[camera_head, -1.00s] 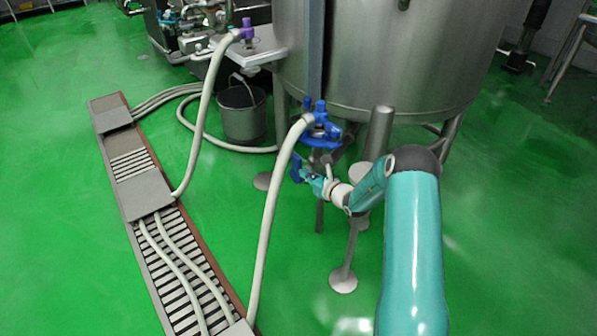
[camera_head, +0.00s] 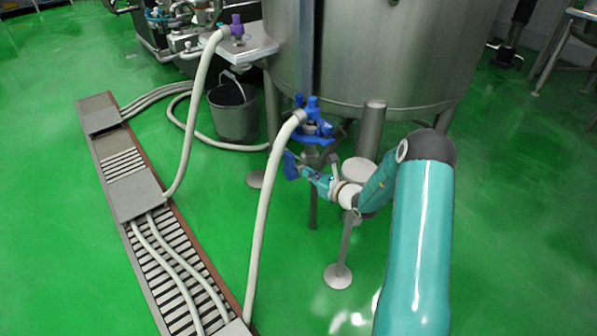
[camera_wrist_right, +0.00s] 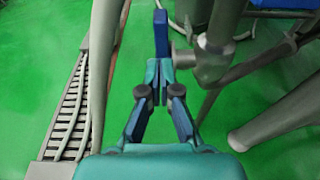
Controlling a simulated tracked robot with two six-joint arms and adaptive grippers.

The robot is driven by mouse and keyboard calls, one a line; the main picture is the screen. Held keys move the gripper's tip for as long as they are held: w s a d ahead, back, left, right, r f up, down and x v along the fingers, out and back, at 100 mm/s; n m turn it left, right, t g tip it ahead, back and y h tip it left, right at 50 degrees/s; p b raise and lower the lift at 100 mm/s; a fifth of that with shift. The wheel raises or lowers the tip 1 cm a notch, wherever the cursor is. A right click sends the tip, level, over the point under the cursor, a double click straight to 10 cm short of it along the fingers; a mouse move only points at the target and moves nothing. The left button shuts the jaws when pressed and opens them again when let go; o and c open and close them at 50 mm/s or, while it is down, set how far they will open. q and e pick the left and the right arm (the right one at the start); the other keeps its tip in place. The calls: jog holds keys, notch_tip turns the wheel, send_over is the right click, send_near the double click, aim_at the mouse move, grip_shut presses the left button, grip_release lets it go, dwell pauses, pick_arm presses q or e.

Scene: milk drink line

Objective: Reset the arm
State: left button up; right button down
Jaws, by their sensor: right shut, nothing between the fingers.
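My right gripper (camera_head: 306,173) is at the valve under the steel tank (camera_head: 375,50). In the wrist view its fingers (camera_wrist_right: 158,72) are shut with nothing between them. A blue handle (camera_head: 290,164) is just past the fingertips, and it also shows upright in the wrist view (camera_wrist_right: 161,33). I cannot tell whether the fingertips touch it. The teal right arm (camera_head: 415,245) reaches in from the lower right. My left gripper is not in view.
A blue clamp fitting (camera_head: 313,125) joins a pale hose (camera_head: 264,200) close to the gripper. Tank legs and a round-footed stand (camera_head: 338,276) are near the arm. A bucket (camera_head: 235,112) and floor drain (camera_head: 135,195) lie left. Green floor is open at right.

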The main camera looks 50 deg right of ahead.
jog(key=w+a+f+n+g+y, duration=0.15)
jog(key=a+y, duration=0.25)
jog(key=a, duration=0.7)
jog(key=w+a+n+t+y, duration=0.1)
jog(key=w+a+n+y, duration=0.2)
jog(key=a, duration=0.8)
jog(key=s+a+f+n+g+y, duration=0.2)
jog(key=s+a+n+g+y, duration=0.15)
jog(key=a, duration=0.45)
jog(key=s+a+f+n+g+y, duration=0.2)
jog(key=s+a+f+n+g, duration=0.15)
jog(key=a, duration=0.55)
jog(key=s+a+f+n+g, duration=0.2)
jog(key=s+a+n+g, duration=0.25)
jog(key=s, duration=0.35)
jog(key=s+a+f+n+g, duration=0.3)
jog(key=s+a+n+g, duration=0.15)
jog(key=s, duration=0.25)
jog(key=s+d+f+n+h, duration=0.55)
jog(key=s+n, duration=0.25)
jog(key=n, duration=0.5)
jog(key=w+n+t, duration=0.2)
jog(key=w+n, duration=0.1)
jog(key=w, duration=0.2)
notch_tip(320, 180, up, 27)
jog(key=p, duration=2.7)
jog(key=shift+s+a+r+m+h+p, duration=0.15)
jog(key=shift+s+a+m+h+p, duration=0.1)
jog(key=shift+s+m+h+p, duration=0.1)
